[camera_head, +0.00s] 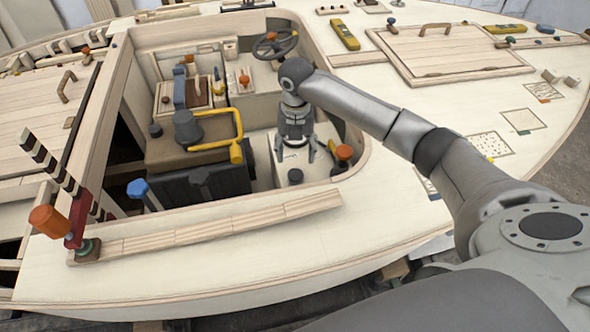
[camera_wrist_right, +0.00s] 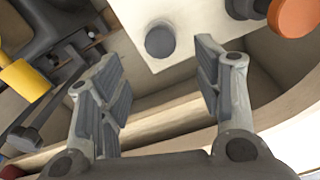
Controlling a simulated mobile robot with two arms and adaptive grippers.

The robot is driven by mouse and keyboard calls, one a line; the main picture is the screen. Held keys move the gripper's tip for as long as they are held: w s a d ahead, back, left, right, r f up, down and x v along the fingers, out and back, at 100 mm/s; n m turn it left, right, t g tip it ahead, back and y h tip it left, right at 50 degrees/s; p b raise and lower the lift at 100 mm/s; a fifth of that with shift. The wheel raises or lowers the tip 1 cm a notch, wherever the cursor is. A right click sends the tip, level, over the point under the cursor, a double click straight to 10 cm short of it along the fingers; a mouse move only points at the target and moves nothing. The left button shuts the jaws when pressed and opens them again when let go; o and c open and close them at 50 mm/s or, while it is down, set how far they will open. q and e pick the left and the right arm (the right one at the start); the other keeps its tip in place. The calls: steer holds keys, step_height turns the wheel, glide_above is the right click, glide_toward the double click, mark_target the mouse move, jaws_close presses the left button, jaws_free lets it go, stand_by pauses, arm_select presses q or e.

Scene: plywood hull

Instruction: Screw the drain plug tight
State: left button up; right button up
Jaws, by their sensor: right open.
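A dark grey round plug (camera_head: 295,176), which looks like the drain plug, sits on a pale block in the cockpit well. It also shows in the right wrist view, at the top between the fingers, as a grey disc (camera_wrist_right: 160,41). My right gripper (camera_head: 295,152) points down into the well, just behind the plug in the head view. Its two fingers are spread, with nothing between them, and in the right wrist view the gripper (camera_wrist_right: 158,75) appears apart from the plug. I cannot tell how far in the plug is screwed. My left gripper is not in view.
An orange-topped knob (camera_head: 343,153) stands close right of the plug. A yellow handle (camera_head: 236,150) and a dark box lie to the left in the well. The well's rim (camera_head: 352,178) and a wooden strip (camera_head: 220,226) border the front. A steering wheel (camera_head: 275,44) is at the back.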

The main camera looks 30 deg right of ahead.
mark_target(296, 172)
step_height(296, 172, down, 8)
steer(key=shift+f, duration=0.15)
stand_by(0.3)
